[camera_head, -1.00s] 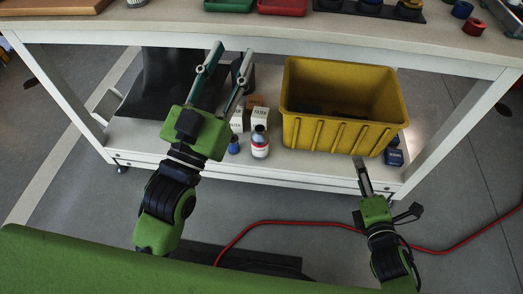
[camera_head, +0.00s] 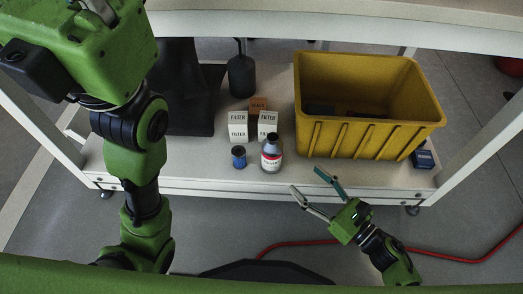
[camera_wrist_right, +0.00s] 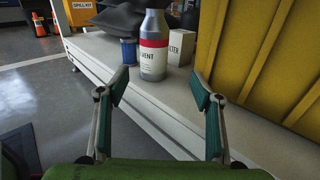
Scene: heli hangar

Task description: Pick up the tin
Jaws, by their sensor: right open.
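A grey bottle-shaped tin (camera_head: 271,152) with a red band and a white label ending in "VENT" stands upright near the front edge of the lower shelf. It also shows in the right wrist view (camera_wrist_right: 153,62), beyond and between the fingertips. My right gripper (camera_head: 305,178) is open and empty, in front of the shelf and to the right of the tin, apart from it. Its two fingers also show spread in the right wrist view (camera_wrist_right: 160,76). My left gripper (camera_head: 100,10) is high at the upper left; its fingertips are cut off by the picture's top edge.
A small blue cylinder (camera_head: 239,156) stands left of the tin. A yellow bin (camera_head: 350,138) is close on the right. The tabletop (camera_head: 330,22) overhangs the shelf (camera_head: 200,163).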

